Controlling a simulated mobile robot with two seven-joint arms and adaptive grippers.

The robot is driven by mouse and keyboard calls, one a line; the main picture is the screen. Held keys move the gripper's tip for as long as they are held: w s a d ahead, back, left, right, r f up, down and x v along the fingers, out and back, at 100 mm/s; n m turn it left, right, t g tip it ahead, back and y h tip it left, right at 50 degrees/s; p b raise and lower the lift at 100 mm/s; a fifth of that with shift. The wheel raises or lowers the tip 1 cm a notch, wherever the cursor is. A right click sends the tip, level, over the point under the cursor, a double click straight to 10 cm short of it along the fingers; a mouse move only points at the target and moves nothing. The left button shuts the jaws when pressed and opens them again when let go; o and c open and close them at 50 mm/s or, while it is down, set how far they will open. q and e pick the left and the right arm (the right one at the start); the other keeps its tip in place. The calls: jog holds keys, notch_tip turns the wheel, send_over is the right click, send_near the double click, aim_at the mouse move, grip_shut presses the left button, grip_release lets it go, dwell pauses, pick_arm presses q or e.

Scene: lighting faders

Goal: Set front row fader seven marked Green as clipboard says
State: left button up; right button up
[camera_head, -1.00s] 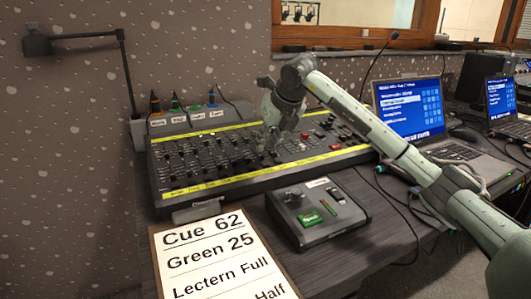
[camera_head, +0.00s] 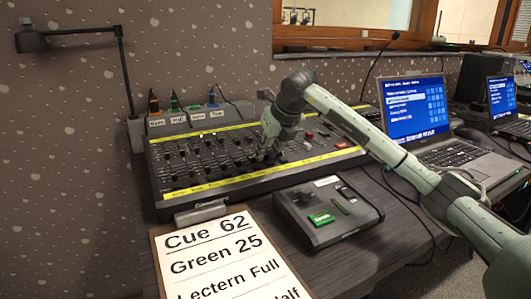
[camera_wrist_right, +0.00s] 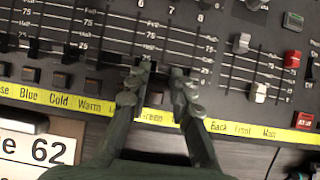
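The lighting desk (camera_head: 330,173) has rows of black faders and a yellow label strip along its front edge. My right gripper (camera_head: 266,156) is low over the front row. In the wrist view its two fingers (camera_wrist_right: 160,88) are apart, on either side of a dark fader cap (camera_wrist_right: 156,98); contact cannot be told. The clipboard sheet (camera_head: 222,262) reads Cue 62, Green 25, Lectern Full, and a cut-off line ending in "alf". My left gripper is out of view.
A laptop (camera_head: 415,108) stands at the right and a lamp (camera_head: 30,40) at the left. Neighbouring fader caps (camera_wrist_right: 94,86) stand close beside my fingers. Cables run on the right.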

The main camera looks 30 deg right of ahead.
grip_shut()
jog(key=shift+w, duration=0.15)
jog(key=shift+w+r+p, duration=0.15)
jog(key=shift+w+p, duration=0.2)
jog(key=shift+w, duration=0.25)
jog(key=shift+c, duration=0.2)
grip_release()
jog(key=shift+r+p, duration=0.95)
jog(key=shift+r, duration=0.25)
